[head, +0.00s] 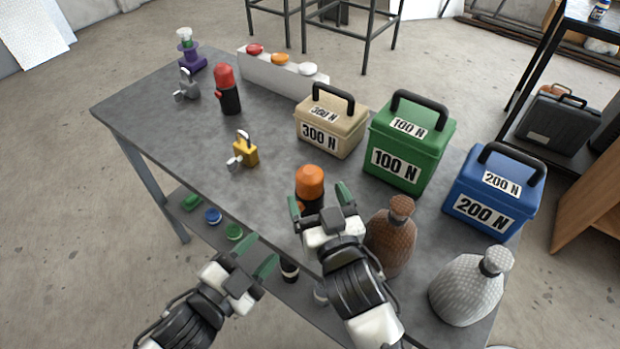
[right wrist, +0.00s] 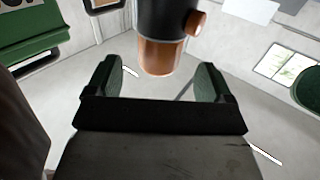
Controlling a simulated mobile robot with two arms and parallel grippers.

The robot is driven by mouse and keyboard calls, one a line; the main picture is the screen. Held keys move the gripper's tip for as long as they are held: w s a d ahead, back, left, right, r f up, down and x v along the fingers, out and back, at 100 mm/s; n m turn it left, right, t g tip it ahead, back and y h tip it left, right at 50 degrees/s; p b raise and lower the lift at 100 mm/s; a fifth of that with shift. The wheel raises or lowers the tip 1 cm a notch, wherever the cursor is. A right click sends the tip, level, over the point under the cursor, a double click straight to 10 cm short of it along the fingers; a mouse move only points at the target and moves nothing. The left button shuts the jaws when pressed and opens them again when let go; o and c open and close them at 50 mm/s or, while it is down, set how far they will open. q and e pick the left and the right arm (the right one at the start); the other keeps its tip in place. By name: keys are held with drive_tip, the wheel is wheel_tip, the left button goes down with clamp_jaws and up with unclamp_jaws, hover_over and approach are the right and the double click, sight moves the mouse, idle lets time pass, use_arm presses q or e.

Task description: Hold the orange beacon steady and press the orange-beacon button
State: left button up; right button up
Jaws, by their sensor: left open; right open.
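The orange beacon (head: 309,181), a black cylinder with an orange dome, stands upright near the front middle of the table. It shows upside down at the top of the right wrist view (right wrist: 160,55). Its round orange button (right wrist: 196,22) sticks out of the black body's side. My right gripper (head: 318,200) is open, with its fingers on either side of the line to the beacon; in the right wrist view (right wrist: 155,85) none touches it visibly. The gripper hides the beacon's base in the head view. My left gripper (head: 257,256) is open and empty at the table's front edge, left of the beacon.
A brown bottle (head: 392,240) stands close right of my right gripper, a grey-white bottle (head: 468,288) further right. Tan (head: 331,128), green (head: 408,150) and blue (head: 492,195) weight boxes stand behind. A yellow padlock (head: 244,152) and red beacon (head: 228,90) stand left.

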sight(314, 192)
drive_tip(key=x, duration=0.4)
drive_tip(key=shift+w+f, duration=0.1)
drive_tip(key=shift+f, duration=0.05)
use_arm(q)
drive_tip(key=shift+w, duration=0.1)
use_arm(e)
drive_tip(key=shift+w+a, duration=0.15)
drive_tip(key=shift+w, duration=0.2)
drive_tip(key=c, duration=1.1)
use_arm(q)
clamp_jaws()
use_arm(e)
drive_tip(key=shift+o, duration=0.2)
idle(0.4)
